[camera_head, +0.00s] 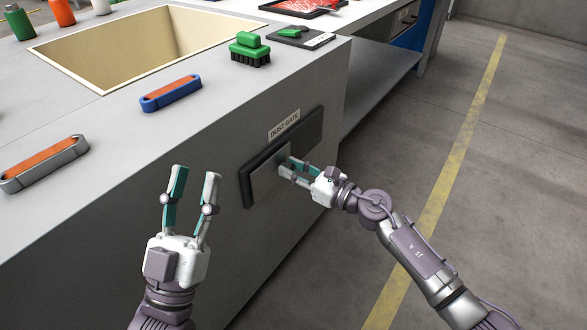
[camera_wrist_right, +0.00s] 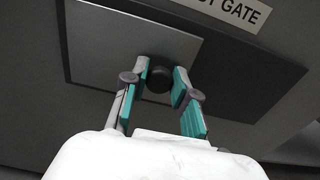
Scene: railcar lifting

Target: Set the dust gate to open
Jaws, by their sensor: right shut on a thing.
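The dust gate is a flat grey sliding plate (camera_head: 266,181) in a long dark frame (camera_head: 309,131) on the front of the bench, under a "DUST GATE" label (camera_head: 284,124). The plate sits at the left end of the frame, and the right part is bare and dark. In the right wrist view, a round black knob (camera_wrist_right: 157,80) stands on the plate (camera_wrist_right: 120,45) near its edge. My right gripper (camera_head: 285,170) is shut on this knob, with one finger on each side (camera_wrist_right: 161,75). My left gripper (camera_head: 195,172) is open and empty, pointing up in front of the bench.
On the bench top are an open rectangular bin (camera_head: 105,82), a green brush (camera_head: 249,50), a blue-and-orange tool (camera_head: 171,93) and a grey-and-orange tool (camera_head: 44,162). The floor (camera_head: 390,150) right of the bench is clear, with a yellow line.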

